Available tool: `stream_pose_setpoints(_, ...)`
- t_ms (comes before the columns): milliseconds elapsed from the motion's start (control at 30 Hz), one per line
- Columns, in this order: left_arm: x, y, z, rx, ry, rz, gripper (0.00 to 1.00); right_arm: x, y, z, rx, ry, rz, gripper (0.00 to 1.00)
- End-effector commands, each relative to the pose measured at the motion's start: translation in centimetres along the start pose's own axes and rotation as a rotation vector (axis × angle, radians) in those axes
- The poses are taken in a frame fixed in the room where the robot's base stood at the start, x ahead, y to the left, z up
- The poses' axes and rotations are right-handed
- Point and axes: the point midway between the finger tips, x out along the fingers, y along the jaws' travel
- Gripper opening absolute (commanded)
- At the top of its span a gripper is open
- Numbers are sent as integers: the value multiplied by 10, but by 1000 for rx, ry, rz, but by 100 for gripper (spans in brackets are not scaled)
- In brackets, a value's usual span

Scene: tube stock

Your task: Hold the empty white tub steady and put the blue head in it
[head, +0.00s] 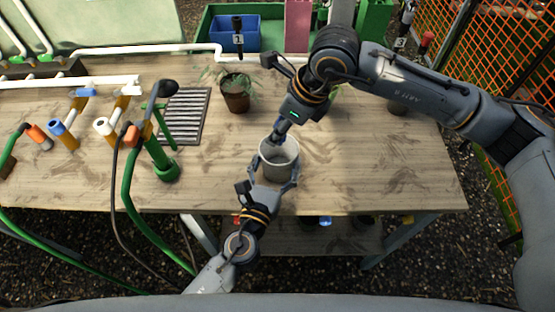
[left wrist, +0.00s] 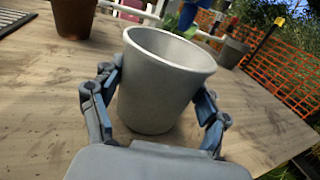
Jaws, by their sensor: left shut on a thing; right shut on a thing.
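The white tub (head: 279,167) stands upright near the table's front edge. It also fills the middle of the left wrist view (left wrist: 155,95). My left gripper (head: 274,170) is shut around its sides, one finger on each side. My right gripper (head: 284,122) is shut and points down just above the tub's far rim. The blue head (head: 279,128) shows as a small dark blue piece at its fingertips, mostly hidden by the fingers. A blue patch (left wrist: 204,4) shows behind the tub in the left wrist view, too cropped to identify surely. The tub's floor is only partly visible.
A brown potted plant (head: 236,95) stands behind the tub, beside a slotted grate (head: 186,116). Several coloured nozzles and a green stand (head: 162,160) are at left. A blue bin (head: 234,35) is at the back.

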Motion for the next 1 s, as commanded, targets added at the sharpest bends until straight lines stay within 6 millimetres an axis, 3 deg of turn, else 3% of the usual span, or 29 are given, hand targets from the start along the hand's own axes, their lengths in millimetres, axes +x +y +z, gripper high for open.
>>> stream_pose_setpoints(400, 0, 0, 0, -1, 1, 0, 43, 27, 0, -12, 1, 2, 1, 17)
stream_pose_setpoints(767, 0, 0, 0, -1, 1, 0, 43, 30, 0, -12, 0, 1, 0, 17)
stream_pose_setpoints(800, 0, 0, 0, -1, 1, 0, 43, 30, 0, -12, 0, 1, 0, 40)
stream_pose_setpoints(900, 0, 0, 0, -1, 1, 0, 43, 30, 0, -12, 0, 1, 0, 60)
stream_pose_setpoints(1000, 0, 0, -1, -1, 1, -1, 43, 29, 0, -12, 0, 1, 0, 60)
